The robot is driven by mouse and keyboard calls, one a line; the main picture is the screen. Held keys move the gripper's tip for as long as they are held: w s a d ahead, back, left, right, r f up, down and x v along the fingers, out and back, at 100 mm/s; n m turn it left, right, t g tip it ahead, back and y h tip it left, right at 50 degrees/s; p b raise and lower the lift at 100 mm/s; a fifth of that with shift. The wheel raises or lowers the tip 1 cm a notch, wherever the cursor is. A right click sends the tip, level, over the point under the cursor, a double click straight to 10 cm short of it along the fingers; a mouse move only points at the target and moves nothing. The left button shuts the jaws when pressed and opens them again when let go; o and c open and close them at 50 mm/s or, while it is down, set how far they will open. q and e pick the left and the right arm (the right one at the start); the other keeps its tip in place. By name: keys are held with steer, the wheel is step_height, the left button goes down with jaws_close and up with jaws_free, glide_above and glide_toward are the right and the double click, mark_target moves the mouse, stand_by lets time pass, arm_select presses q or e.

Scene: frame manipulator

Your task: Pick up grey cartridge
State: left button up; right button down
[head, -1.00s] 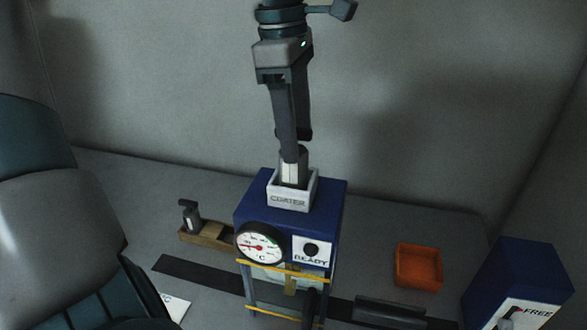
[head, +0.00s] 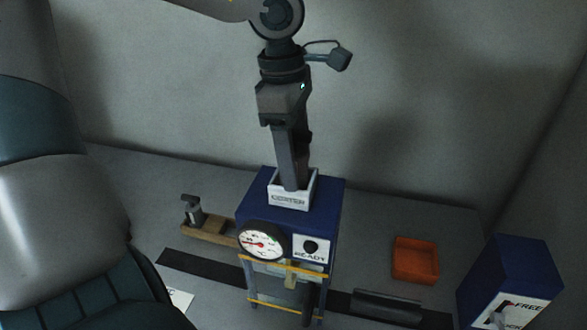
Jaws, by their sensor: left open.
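A white open-topped holder marked "COATER" (head: 289,199) sits on top of a blue machine (head: 325,205). The grey cartridge with a pale label, seen in this holder a second ago, is now hidden behind my gripper's fingers. My left gripper (head: 291,186) comes down from above and is open, with its fingertips inside the holder's mouth. I cannot tell whether the fingers touch the cartridge. Another small grey piece (head: 192,209) stands upright on a wooden block at the left. My right gripper is not in view.
The machine's front carries a round dial (head: 262,242), a "READY" panel (head: 311,249) and yellow bars. An orange tray (head: 415,261) lies to the right, and a blue box marked "FREE" (head: 515,275) stands at far right. A dark rail (head: 200,272) crosses the table.

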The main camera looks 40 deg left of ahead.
mark_target(299, 132)
arm_select(q)
steer(key=c, duration=1.4)
steer(key=shift+o, duration=0.3)
steer(key=shift+w+r+b, duration=0.1)
steer(key=shift+r+b, duration=0.25)
steer(key=shift+r, duration=0.2)
steer(key=r+b, duration=0.2)
steer(key=r, duration=0.1)
steer(key=shift+d, duration=0.35)
steer(key=s+d+r+b, duration=0.2)
steer(key=d+r+b, duration=0.1)
steer(key=d+r, duration=0.4)
steer(key=shift+s+d+b, duration=0.2)
steer(key=shift+d+b, duration=0.2)
steer(key=shift+d, duration=1.5)
